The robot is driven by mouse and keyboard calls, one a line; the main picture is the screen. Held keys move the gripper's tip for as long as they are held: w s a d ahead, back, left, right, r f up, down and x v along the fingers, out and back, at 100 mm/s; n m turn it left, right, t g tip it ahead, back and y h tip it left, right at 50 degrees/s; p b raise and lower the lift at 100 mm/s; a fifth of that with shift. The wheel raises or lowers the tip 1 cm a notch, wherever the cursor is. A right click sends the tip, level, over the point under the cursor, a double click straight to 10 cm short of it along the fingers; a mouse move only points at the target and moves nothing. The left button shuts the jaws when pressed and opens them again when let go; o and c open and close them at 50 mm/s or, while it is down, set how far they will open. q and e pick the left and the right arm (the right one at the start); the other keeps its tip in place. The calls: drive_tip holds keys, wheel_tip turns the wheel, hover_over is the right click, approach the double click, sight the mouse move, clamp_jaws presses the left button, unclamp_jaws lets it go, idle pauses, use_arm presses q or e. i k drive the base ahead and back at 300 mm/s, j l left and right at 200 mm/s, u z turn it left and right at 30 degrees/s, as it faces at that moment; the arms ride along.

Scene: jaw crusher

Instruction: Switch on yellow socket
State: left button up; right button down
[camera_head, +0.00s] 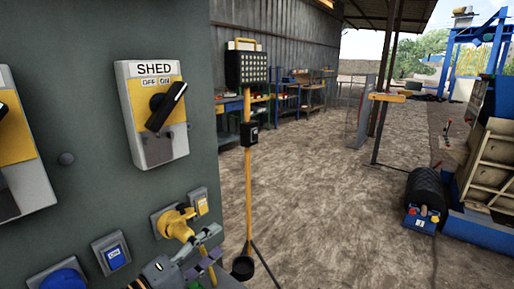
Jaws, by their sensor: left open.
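The yellow socket (176,222) is on the grey-green panel at the lower centre-left, with a rounded yellow part sticking out of a pale plate. A small switch plate with a yellow face (199,204) is at its upper right. My left gripper (208,249) is open, just below and to the right of the yellow socket, close to the panel. Its fingers partly overlap the area under the socket, and I cannot tell whether they touch anything. My right gripper is not in view.
A rotary switch labelled SHED (154,112) is above the socket. A yellow lamp stand (248,190) stands right of the panel. A dark machine with a blue base (424,205) is farther right. Open ground lies between.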

sight(202, 208)
drive_tip(key=k+l, duration=0.15)
drive_tip(key=l, duration=0.2)
drive_tip(key=k+l, duration=0.35)
drive_tip(key=l, duration=0.3)
